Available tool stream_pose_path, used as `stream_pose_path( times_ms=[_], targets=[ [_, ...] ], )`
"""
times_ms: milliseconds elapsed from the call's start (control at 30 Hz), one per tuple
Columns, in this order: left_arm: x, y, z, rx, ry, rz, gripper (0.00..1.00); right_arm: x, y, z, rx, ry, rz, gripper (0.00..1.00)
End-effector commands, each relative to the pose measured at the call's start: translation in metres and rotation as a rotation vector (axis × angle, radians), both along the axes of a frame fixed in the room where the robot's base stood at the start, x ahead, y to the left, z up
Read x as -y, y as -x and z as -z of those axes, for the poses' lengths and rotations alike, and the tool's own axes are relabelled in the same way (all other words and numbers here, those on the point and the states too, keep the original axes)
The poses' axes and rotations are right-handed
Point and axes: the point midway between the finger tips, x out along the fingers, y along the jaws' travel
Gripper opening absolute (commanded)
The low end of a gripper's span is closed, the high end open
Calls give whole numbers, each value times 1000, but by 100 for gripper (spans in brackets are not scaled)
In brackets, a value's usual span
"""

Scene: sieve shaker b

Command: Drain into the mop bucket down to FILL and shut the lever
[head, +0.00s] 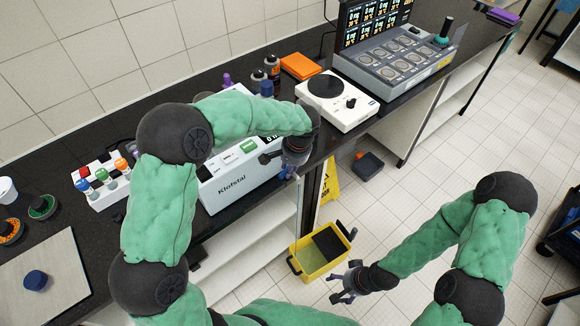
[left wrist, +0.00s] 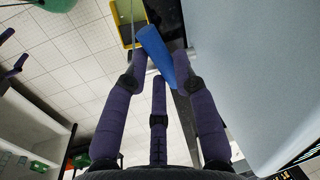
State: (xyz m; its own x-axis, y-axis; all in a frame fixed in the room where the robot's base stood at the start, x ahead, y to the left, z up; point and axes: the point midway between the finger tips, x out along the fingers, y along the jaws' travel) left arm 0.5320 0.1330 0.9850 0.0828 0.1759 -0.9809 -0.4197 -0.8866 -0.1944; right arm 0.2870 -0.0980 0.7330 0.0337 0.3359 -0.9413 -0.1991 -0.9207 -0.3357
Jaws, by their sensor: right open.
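The yellow mop bucket (head: 317,262) stands on the floor below the bench, with a dark insert at one side; I cannot read a FILL mark. The white Klofstal machine (head: 240,183) sits at the bench edge. My left gripper (head: 287,172) is at its front right corner, mostly hidden by my wrist. In the left wrist view, a blue lever (left wrist: 158,55) slants between the purple fingers of my left gripper (left wrist: 162,75), which close around it. A corner of the bucket (left wrist: 128,22) shows beyond. My right gripper (head: 347,284) is open and empty, beside the bucket's lower right.
A yellow floor sign (head: 330,183) stands behind the bucket, with a dark object (head: 368,165) on the floor near it. A white plate device (head: 338,104) and a grey control unit (head: 395,68) stand farther right on the bench. The tiled floor on the right is mostly clear.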

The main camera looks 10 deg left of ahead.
Motion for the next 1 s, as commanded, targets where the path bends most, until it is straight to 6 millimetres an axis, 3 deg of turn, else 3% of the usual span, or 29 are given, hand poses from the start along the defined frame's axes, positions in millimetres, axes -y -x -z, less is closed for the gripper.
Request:
stream_pose_path(
  times_ms=[433,733,767,833,1000],
  targets=[
    [-5,0,-1,0,0,223,0,0,0,-11,0,0,0,76],
    [-5,-1,0,1,0,238,0,0,0,-11,0,0,0,76],
    [-5,-1,0,1,0,238,30,0,0,-11,0,0,0,76],
    [-5,-1,0,1,0,237,50,0,0,-11,0,0,0,76],
    [-5,-1,0,1,0,236,51,0,0,-11,0,0,0,76]
  ],
)
